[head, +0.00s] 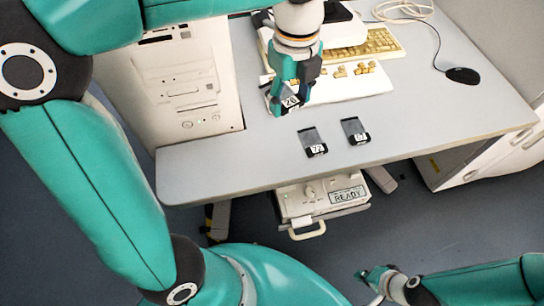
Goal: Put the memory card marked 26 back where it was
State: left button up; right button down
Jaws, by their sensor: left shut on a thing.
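My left gripper (285,98) points down over the desk and is shut on a memory card (291,102). The card is dark with a white label; its number looks like 26, but it is small and blurred. The fingers hide part of it. Two more dark memory cards lie on the desk to the right and nearer: one (312,140) with an unclear label, and one (355,130) further right, also unclear. My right gripper (372,284) is low at the bottom, away from the desk; its finger opening is unclear.
The grey desk (440,110) has free room on its right. Behind are a keyboard (360,47) with several loose keys in front, and a black mouse (462,75). A white computer tower (185,85) stands left.

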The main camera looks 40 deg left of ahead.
aim_at(278, 163)
pick_arm(q)
jog(key=s+m, duration=0.1)
jog(key=s+r+m, duration=0.1)
jog(key=m, duration=0.1)
jog(key=shift+s+a+b, duration=0.1)
jog(key=shift+a+b, duration=0.05)
jog(key=shift+b, duration=0.25)
jog(key=shift+s+m, duration=0.25)
jog(key=shift+m, duration=0.05)
notch_tip(278, 163, down, 20)
jog(key=b, duration=0.5)
jog(key=shift+r, duration=0.2)
jog(key=shift+f, duration=0.15)
jog(key=o, duration=1)
